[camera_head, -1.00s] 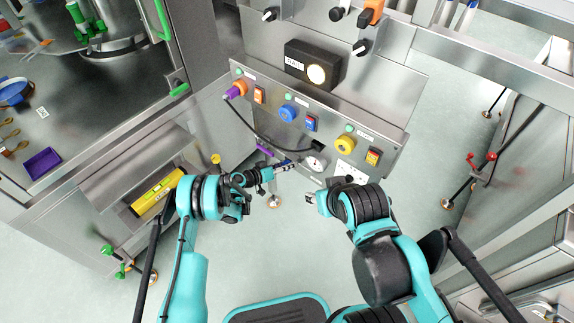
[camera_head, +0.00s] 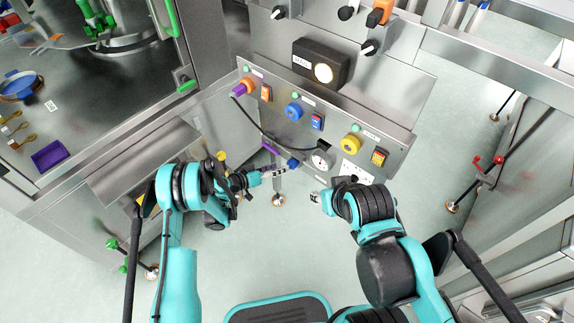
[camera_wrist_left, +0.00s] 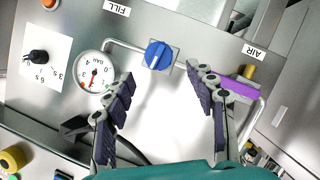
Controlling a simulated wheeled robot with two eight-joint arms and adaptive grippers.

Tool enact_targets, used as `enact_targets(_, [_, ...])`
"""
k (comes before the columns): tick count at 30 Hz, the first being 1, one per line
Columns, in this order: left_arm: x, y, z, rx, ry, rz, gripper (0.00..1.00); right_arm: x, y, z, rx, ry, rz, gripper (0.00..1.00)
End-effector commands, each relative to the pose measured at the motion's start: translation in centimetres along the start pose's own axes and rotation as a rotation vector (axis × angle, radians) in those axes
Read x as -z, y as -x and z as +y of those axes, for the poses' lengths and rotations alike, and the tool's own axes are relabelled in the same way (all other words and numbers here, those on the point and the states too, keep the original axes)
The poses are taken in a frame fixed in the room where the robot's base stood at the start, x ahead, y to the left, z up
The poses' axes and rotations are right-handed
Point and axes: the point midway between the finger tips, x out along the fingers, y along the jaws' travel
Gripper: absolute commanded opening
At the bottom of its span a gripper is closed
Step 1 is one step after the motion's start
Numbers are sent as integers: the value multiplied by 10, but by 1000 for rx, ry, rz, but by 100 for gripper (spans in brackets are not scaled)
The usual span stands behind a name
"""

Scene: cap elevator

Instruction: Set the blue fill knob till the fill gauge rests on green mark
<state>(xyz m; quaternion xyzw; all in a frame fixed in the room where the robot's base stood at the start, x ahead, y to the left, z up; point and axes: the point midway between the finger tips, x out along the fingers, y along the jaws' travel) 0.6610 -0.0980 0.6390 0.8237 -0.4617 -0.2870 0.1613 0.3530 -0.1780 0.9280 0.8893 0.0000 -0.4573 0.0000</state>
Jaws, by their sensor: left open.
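The blue fill knob (camera_wrist_left: 158,55) sits on the steel panel between the FILL and AIR labels in the left wrist view. It also shows in the head view (camera_head: 293,162), just beyond my left gripper (camera_head: 284,171). The round white fill gauge (camera_wrist_left: 95,72) is left of the knob in the wrist view; it also shows in the head view (camera_head: 320,159). Its needle and coloured marks are too small to read surely. My left gripper (camera_wrist_left: 166,78) is open, its fingers apart on either side below the knob, empty. My right gripper (camera_head: 316,197) hangs apart from the panel; its fingers are unclear.
A black selector knob (camera_wrist_left: 38,56) on a white scale plate is left of the gauge. A purple lever (camera_wrist_left: 238,88) is close to the right finger. A black cable (camera_head: 270,132) droops across the panel. Other blue (camera_head: 293,111) and yellow (camera_head: 351,144) knobs are above.

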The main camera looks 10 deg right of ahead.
Motion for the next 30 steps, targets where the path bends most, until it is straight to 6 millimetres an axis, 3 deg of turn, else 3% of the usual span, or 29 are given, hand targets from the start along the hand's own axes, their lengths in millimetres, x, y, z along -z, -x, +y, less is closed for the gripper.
enact_targets(3, [0, 21, 0, 2, 1, 1, 56, 0, 0, 0, 0, 0, 0, 40])
enact_targets(7, [0, 34, 0, 0, 0, 0, 56, 0, 0, 0, 0, 0, 0, 40])
enact_targets(20, [2, 39, 0, 2, 0, -2, 56, 0, 0, 0, 0, 0, 0, 40])
enact_targets(23, [14, 44, 3, 19, 6, -13, 56, 0, 0, 0, 0, 0, 0, 40])
enact_targets(26, [38, 57, 10, 62, 18, -40, 56, 0, 0, 0, 0, 0, 0, 40])
enact_targets(30, [81, 90, 28, 158, 41, -94, 56, 0, 0, 0, 0, 0, 0, 40])
